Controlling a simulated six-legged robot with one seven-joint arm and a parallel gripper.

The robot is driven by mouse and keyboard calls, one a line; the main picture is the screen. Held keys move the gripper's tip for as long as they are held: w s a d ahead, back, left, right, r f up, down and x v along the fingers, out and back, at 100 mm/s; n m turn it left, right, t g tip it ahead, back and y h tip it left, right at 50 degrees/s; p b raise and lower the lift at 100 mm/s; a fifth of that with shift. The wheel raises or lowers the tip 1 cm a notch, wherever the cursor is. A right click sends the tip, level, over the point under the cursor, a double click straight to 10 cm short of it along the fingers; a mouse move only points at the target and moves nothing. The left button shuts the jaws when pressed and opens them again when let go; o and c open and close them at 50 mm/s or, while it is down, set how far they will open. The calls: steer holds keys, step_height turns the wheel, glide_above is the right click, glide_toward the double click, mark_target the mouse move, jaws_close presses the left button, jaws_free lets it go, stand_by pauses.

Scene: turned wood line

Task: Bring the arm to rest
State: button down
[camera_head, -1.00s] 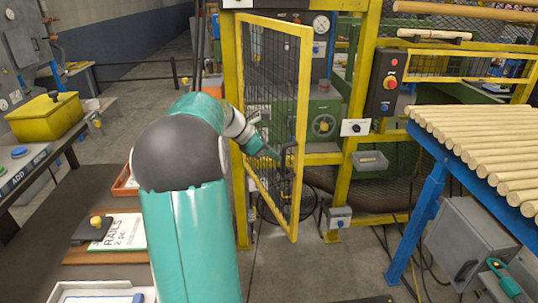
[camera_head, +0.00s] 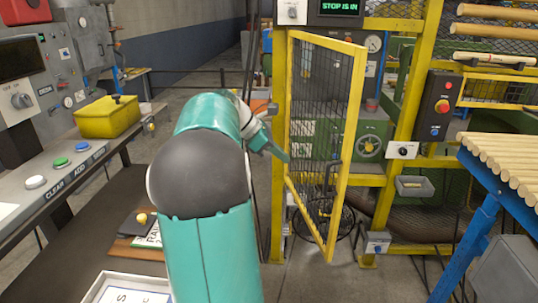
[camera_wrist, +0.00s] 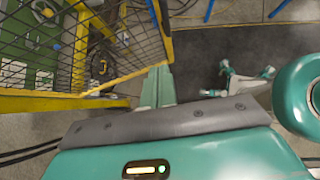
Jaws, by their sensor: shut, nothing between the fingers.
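My teal arm rises through the middle of the head view, with its grey elbow bent up and the forearm reaching away. My gripper (camera_head: 284,156) is at its end, in front of the left edge of the yellow-framed mesh gate (camera_head: 360,120). In the wrist view my gripper (camera_wrist: 157,86) shows as pale green fingers, together and empty, pointing down toward the floor. The mesh gate (camera_wrist: 78,55) is close to its left in that view. I cannot tell whether they touch.
The gate stands swung open from its yellow post. A control bench (camera_head: 60,185) with buttons and a yellow bin (camera_head: 107,118) is at left. A blue-legged rack (camera_head: 480,210) with wooden rods is at right. A red-button box (camera_head: 437,107) hangs beyond the gate. Grey floor lies between.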

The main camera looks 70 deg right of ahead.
steer(key=w+a+m+t+h, duration=0.1)
steer(key=w+a+t, duration=0.3)
steer(key=w+a, duration=0.65)
steer(key=w+a+t, duration=0.4)
steer(key=w+a, duration=0.3)
steer(key=a, duration=0.6)
steer(key=a+f+m+t+y, duration=0.1)
steer(key=a+f+t+y, duration=0.1)
steer(key=a, duration=1.3)
steer(key=s+a+f+m+t+y, duration=0.1)
steer(key=a+f+m+t+y, duration=0.1)
steer(key=a, duration=1.4)
steer(key=shift+f+t, duration=0.9)
steer(key=shift+t, duration=0.1)
steer(key=shift+s+d+m, duration=0.1)
steer(key=shift+d+m, duration=0.15)
steer(key=shift+m, duration=0.05)
